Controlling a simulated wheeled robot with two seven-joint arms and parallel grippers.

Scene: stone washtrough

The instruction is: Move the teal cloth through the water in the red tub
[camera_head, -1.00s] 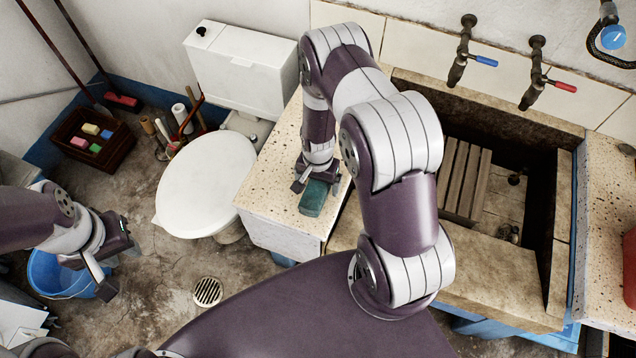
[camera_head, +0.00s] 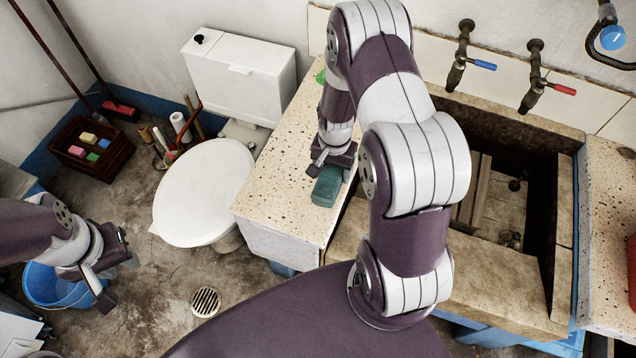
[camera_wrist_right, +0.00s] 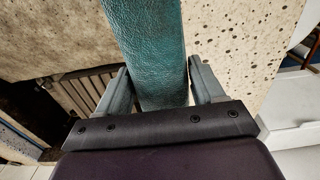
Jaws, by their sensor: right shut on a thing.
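The teal cloth (camera_head: 327,187) is a narrow folded strip at the counter's right side, near the trough. My right gripper (camera_head: 333,163) is shut on it. In the right wrist view the cloth (camera_wrist_right: 147,40) runs between the two fingers of the gripper (camera_wrist_right: 160,82) and extends away past them. I cannot tell whether its underside touches the counter. A red object (camera_head: 631,265) is cut off at the right edge; it may be the red tub, and no water shows in it. My left gripper (camera_head: 113,278) is open and empty at the far left, over the floor near a blue bucket.
The stone trough (camera_head: 500,270) has a dark basin with wooden slats, right of my right arm. Two taps (camera_head: 457,65) stick out from the wall above it. The speckled counter (camera_head: 275,180) is mostly clear. A white toilet (camera_head: 200,190) and the blue bucket (camera_head: 45,288) stand left.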

